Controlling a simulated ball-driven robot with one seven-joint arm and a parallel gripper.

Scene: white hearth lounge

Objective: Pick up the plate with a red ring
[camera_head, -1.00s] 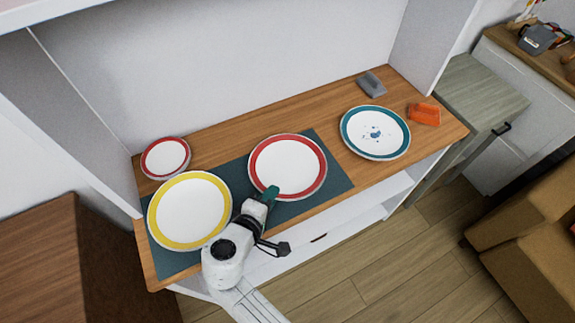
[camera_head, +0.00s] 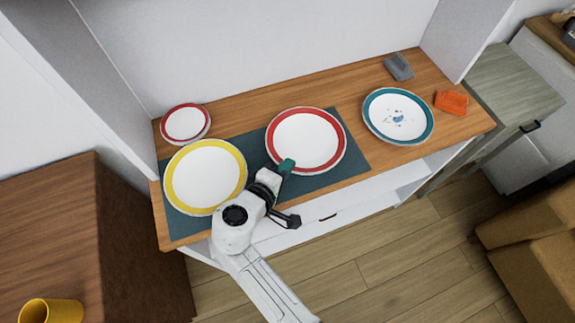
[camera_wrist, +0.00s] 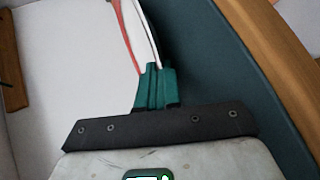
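A large white plate with a red ring (camera_head: 305,140) lies over the teal mat (camera_head: 352,160) on the wooden counter. My gripper (camera_head: 286,166) is at its near left rim, its green fingertips meeting the edge. In the wrist view the fingers (camera_wrist: 156,88) are close together with the plate's red-banded rim (camera_wrist: 137,35) between them. I cannot tell whether the plate is clear of the mat. A smaller plate with a red ring (camera_head: 185,122) stands at the back left, apart from the gripper.
A yellow-ringed plate (camera_head: 205,177) lies just left of my gripper. A teal-ringed plate (camera_head: 398,115), a grey object (camera_head: 398,67) and an orange object (camera_head: 451,102) are on the right. White side walls and a back wall enclose the counter. A yellow cup (camera_head: 52,311) is at lower left.

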